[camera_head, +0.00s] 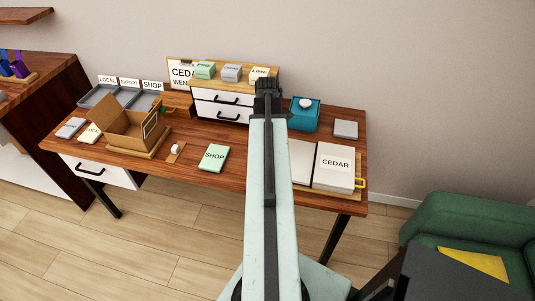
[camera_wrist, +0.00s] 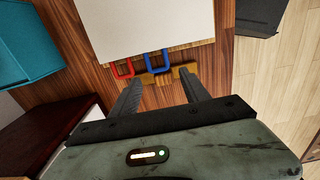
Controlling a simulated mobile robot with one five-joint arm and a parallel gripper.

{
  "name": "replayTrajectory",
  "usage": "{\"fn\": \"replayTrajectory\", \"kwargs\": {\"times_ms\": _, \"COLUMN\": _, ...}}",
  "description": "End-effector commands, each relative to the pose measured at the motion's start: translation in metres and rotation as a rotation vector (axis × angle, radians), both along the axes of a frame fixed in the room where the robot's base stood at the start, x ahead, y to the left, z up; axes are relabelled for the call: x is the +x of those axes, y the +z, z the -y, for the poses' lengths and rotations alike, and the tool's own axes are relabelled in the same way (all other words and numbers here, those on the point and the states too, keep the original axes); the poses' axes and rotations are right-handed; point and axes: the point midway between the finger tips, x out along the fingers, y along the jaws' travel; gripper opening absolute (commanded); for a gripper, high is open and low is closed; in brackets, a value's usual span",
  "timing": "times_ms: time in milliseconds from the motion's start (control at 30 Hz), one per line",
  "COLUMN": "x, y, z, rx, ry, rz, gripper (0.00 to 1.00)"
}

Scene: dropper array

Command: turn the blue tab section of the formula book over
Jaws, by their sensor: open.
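The formula book lies open on the desk at the right. In the head view its right side (camera_head: 334,163) reads "CEDAR" and has a yellow tab (camera_head: 361,183). Its left side (camera_head: 302,160) is partly hidden behind my arm. In the wrist view a blank pale page (camera_wrist: 150,22) carries a red tab (camera_wrist: 123,70) and a blue tab (camera_wrist: 158,63) on its near edge. My gripper (camera_wrist: 162,77) is open and empty, with the blue tab just beyond the gap between its fingers. Whether they touch cannot be told.
A teal box (camera_head: 304,116) stands behind the book, with a grey block (camera_head: 345,129) to its right. A drawer unit (camera_head: 221,103) stands at the back. A green "SHOP" book (camera_head: 213,158) and an open carton (camera_head: 131,128) are left of my arm. A green armchair (camera_head: 470,225) is at right.

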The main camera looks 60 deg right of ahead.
Motion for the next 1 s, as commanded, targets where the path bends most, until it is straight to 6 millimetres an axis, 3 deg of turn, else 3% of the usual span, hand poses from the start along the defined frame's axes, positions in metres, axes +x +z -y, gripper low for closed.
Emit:
{"fn": "replayTrajectory", "kwargs": {"times_ms": 33, "x": 0.000, "y": -0.020, "z": 0.000, "rx": 0.000, "ry": 0.000, "rz": 0.000, "gripper": 0.54}}
{"fn": "replayTrajectory", "kwargs": {"times_ms": 200, "x": 0.000, "y": -0.044, "z": 0.000, "rx": 0.000, "ry": -0.001, "rz": 0.000, "gripper": 0.54}}
{"fn": "replayTrajectory", "kwargs": {"times_ms": 500, "x": 0.000, "y": -0.045, "z": 0.000, "rx": 0.000, "ry": -0.002, "rz": 0.000, "gripper": 0.54}}
{"fn": "replayTrajectory", "kwargs": {"times_ms": 533, "x": 0.000, "y": -0.045, "z": 0.000, "rx": 0.000, "ry": -0.002, "rz": 0.000, "gripper": 0.51}}
{"fn": "replayTrajectory", "kwargs": {"times_ms": 700, "x": 0.000, "y": -0.045, "z": 0.000, "rx": 0.001, "ry": -0.002, "rz": 0.000, "gripper": 0.04}}
{"fn": "replayTrajectory", "kwargs": {"times_ms": 733, "x": 0.000, "y": -0.045, "z": 0.000, "rx": 0.001, "ry": -0.002, "rz": 0.000, "gripper": 0.00}}
{"fn": "replayTrajectory", "kwargs": {"times_ms": 1000, "x": -0.002, "y": -0.043, "z": -0.001, "rx": 0.006, "ry": -0.003, "rz": 0.006, "gripper": 0.00}}
